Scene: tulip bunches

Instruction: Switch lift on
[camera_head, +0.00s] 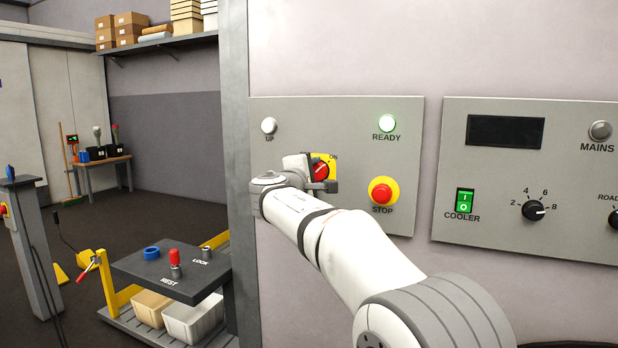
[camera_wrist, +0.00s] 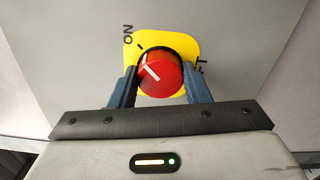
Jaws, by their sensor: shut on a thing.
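The red rotary lift switch (camera_wrist: 163,78) sits on a yellow plate (camera_wrist: 184,44) on the grey panel (camera_head: 348,113). In the head view the red switch (camera_head: 321,171) is partly hidden by my gripper (camera_head: 320,175). In the wrist view my gripper (camera_wrist: 160,88) has one dark blue finger on each side of the knob, shut on it. The knob's white line points to the upper left, roughly towards the tick by the "ON" label. The "LIFT" label is partly hidden behind the right finger.
A second panel (camera_head: 575,176) with cooler switch and dials is at right. A lift-like platform (camera_head: 170,272) stands lower left.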

